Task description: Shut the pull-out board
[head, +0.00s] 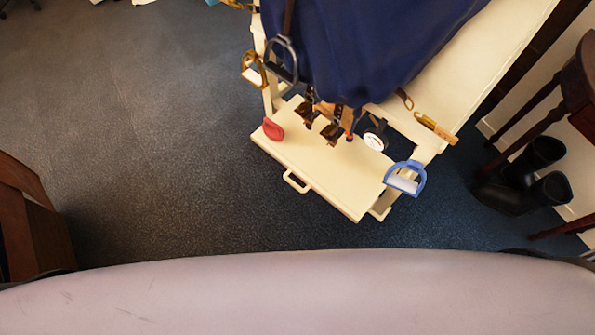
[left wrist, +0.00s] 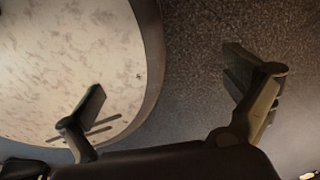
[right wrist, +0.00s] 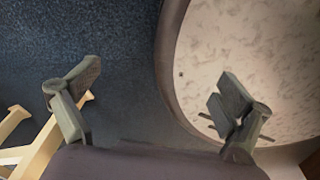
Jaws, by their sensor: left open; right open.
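The cream pull-out board (head: 325,172) sticks out from the lower front of a cream stand (head: 465,85). A small cream loop handle (head: 297,182) is on its front edge. Dark brown and brass fittings (head: 320,120) hang over its back part and hide some of it. My left gripper (left wrist: 172,105) shows only in the left wrist view, open and empty above dark carpet. My right gripper (right wrist: 155,100) shows only in the right wrist view, open and empty. Neither gripper is in the head view, and neither touches the board.
A red object (head: 273,129) is at the board's left corner and a blue stirrup (head: 405,179) at its right. A dark blue cover (head: 365,45) drapes the stand. Black boots (head: 525,178) and a dark wooden table (head: 575,90) stand right. Carpet (head: 160,150) left of the board is clear.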

